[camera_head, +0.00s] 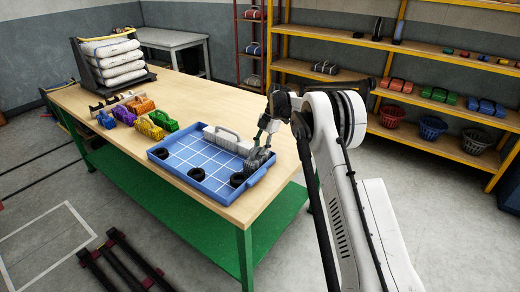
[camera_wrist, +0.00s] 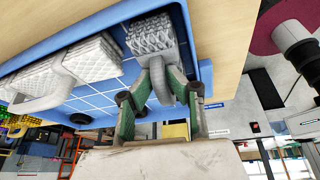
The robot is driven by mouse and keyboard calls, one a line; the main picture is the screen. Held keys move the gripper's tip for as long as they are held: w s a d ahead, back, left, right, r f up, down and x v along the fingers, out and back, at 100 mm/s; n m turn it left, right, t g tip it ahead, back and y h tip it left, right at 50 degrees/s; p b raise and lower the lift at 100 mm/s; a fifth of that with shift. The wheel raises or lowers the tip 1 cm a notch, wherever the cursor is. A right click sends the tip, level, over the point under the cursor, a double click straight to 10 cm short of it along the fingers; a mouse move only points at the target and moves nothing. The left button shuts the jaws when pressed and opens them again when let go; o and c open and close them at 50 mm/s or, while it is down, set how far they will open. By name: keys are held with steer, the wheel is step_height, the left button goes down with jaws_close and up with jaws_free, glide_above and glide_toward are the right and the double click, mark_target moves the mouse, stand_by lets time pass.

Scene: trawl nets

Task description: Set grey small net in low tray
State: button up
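The grey small net (camera_wrist: 152,35) is a meshed block with a loop handle, at one corner of the blue tray in the wrist view. In the head view the dark grey net (camera_head: 257,160) is at the tray's right end, partly covered by my gripper (camera_head: 264,146). The low blue tray (camera_head: 205,190) has a white grid floor. In the wrist view my gripper (camera_wrist: 167,76) has its green-padded fingertips closed around the net's handle. The net looks to be at or just above the tray floor; I cannot tell which.
A larger white net (camera_head: 228,141) lies along the tray's back edge. Several black rings (camera_head: 196,174) sit near the front edge. Coloured nets (camera_head: 141,106) and a stack of white nets (camera_head: 113,58) stand farther left on the table. The tray's middle is clear.

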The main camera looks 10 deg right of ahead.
steer(key=o, duration=0.3)
steer(key=shift+r, duration=0.15)
steer(key=v, duration=1.2)
steer(key=s+a+r+m+t+h, duration=0.1)
steer(key=s+r+m, duration=0.25)
steer(key=r, duration=0.35)
steer(key=s+a+r+m+t, duration=0.1)
steer(key=s+r+m, duration=0.2)
steer(key=s+r, duration=0.3)
steer(key=s+a+r+m+t+h, duration=0.15)
steer(key=s+r+m, duration=0.5)
steer(key=s, duration=0.65)
steer(key=s+m+t, duration=0.3)
steer(key=s+m, duration=0.2)
steer(key=s, duration=1)
steer(key=s+f+m, duration=0.2)
steer(key=s+f, duration=0.1)
steer(key=s, duration=0.2)
steer(key=s+f+m+t+h, duration=0.1)
steer(key=s+f+m, duration=0.1)
steer(key=s, duration=0.3)
steer(key=s+f+m+t, duration=0.1)
steer(key=s+f+m, duration=0.1)
steer(key=s+f, duration=0.2)
steer(key=shift+s+a+f+t+h, duration=0.25)
steer(key=shift+s+a+f, duration=0.05)
steer(key=shift+s, duration=0.3)
